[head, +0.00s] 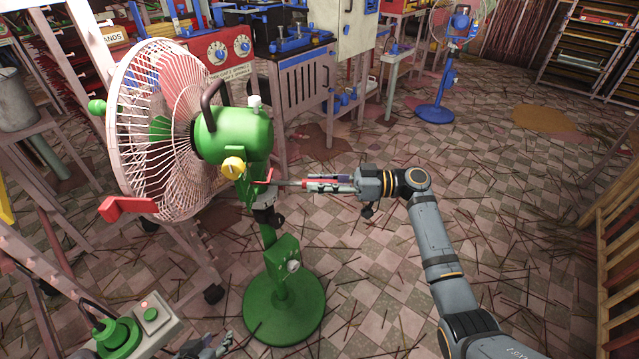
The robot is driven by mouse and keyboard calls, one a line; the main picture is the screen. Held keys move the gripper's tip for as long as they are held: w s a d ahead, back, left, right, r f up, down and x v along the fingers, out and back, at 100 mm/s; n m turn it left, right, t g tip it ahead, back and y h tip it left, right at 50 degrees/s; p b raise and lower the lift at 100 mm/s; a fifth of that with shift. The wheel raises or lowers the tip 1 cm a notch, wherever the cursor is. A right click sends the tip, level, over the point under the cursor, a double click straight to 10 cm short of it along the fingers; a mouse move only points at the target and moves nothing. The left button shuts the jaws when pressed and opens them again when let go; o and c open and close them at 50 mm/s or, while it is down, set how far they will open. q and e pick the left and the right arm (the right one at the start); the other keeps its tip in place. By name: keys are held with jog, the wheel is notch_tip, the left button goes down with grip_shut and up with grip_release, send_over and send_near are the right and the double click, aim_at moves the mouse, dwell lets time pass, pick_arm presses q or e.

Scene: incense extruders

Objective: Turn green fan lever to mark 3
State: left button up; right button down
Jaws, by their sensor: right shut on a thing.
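The green fan (232,135) stands on a round green base, its white wire cage facing left. A small red lever (262,183) sticks out from the fan's neck below the motor housing, beside a yellow knob (233,167).
A grey box (152,314) with a red button and a green part stands at the bottom left. A blue fan (436,105) stands at the back right. Wooden racks line the right side. Thin sticks litter the checkered floor, which is otherwise mostly open.

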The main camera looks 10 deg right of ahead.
jog(key=shift+w+r, duration=0.1)
jog(key=c, duration=1.2)
grip_release()
jog(key=shift+o, duration=0.2)
jog(key=s+d, duration=0.2)
jog(key=d, duration=1)
jog(key=shift+a+f, duration=0.1)
jog(key=shift+f, duration=0.1)
